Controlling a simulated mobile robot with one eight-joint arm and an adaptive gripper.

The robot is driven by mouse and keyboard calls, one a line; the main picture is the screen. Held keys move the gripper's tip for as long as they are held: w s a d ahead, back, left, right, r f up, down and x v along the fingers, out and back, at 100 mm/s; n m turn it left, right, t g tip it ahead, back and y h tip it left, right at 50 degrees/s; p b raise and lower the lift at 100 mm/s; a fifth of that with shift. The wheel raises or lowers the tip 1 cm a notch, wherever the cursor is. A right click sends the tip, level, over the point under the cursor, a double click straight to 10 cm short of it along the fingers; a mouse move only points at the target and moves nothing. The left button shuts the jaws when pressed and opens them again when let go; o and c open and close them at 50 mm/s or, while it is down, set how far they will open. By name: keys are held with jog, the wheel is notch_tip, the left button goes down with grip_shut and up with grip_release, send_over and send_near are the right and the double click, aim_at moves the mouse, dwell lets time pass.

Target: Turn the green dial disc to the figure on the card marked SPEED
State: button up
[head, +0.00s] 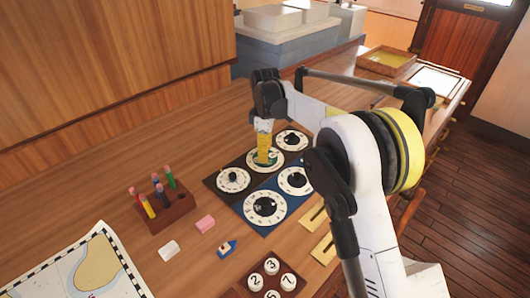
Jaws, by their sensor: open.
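The green dial disc (257,160) is at the centre of a white numbered ring on the dark dial board, in the back part of the group. My gripper (263,148) points down over it, with its yellow fingers at or just above the green disc. The jaws are open, but the fingers overlap in this view and hide much of the disc. I cannot tell whether they touch it. The figure it points to is not readable. I cannot pick out a card marked SPEED.
A wooden pen block (176,216) stands at left. A tray of numbered discs (247,290) and brass-coloured strips (323,248) lie in front.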

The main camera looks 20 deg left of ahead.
grip_shut()
jog(key=m+p, duration=0.1)
jog(key=m, duration=0.2)
jog(key=shift+r, duration=0.1)
jog(key=m+p, duration=0.1)
jog(key=m, duration=0.3)
jog(key=shift+m, duration=0.3)
jog(key=m, duration=0.4)
jog(key=shift+p, duration=0.4)
jog(key=shift+m, duration=2)
